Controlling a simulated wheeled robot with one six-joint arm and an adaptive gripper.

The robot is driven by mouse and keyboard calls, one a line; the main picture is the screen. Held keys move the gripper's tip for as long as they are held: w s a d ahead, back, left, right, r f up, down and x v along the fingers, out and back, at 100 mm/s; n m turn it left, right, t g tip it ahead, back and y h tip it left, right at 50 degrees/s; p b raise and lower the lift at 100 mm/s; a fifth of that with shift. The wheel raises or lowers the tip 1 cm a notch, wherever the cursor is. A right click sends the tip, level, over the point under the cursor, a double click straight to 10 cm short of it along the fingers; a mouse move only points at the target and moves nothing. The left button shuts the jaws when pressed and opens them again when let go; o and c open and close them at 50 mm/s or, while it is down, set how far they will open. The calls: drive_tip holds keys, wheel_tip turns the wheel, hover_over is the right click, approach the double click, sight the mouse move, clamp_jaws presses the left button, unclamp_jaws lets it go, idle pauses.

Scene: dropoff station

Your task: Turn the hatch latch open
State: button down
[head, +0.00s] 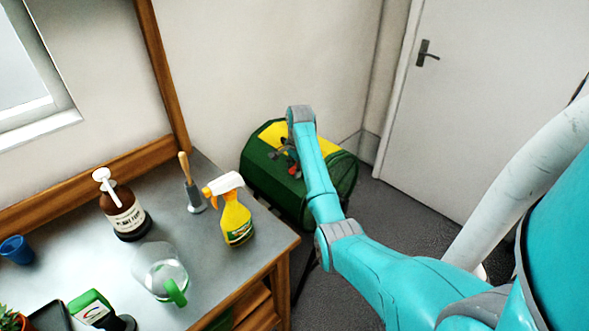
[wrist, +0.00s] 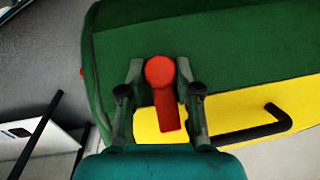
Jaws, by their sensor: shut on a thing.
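The red hatch latch (wrist: 168,108) shows in the wrist view, with a round knob end on the green drum (wrist: 215,45) and a bar reaching down over the yellow hatch (wrist: 285,100). My gripper (wrist: 160,76) has one finger on each side of the latch and is shut on it. The hatch carries a black handle (wrist: 250,131) to the right of my gripper. In the head view, my gripper (head: 289,158) is at the green drum (head: 262,185) beside the yellow hatch (head: 272,132), and my arm hides part of both.
A workbench (head: 190,240) at the left holds a spray bottle (head: 236,218), a brown pump bottle (head: 124,212), a clear jug (head: 160,270) and a hand tool (head: 189,185). A closed white door (head: 480,100) stands at the right. Floor shows between drum and door.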

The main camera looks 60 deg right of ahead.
drive_tip(key=n+g, duration=0.3)
drive_tip(key=shift+w+y, duration=0.3)
drive_tip(key=n+g, duration=0.3)
drive_tip(key=shift+w, duration=0.1)
drive_tip(key=shift+n, duration=0.3)
idle(0.4)
drive_tip(key=c, duration=0.8)
unclamp_jaws()
drive_tip(key=v, duration=0.7)
drive_tip(key=shift+w, duration=0.3)
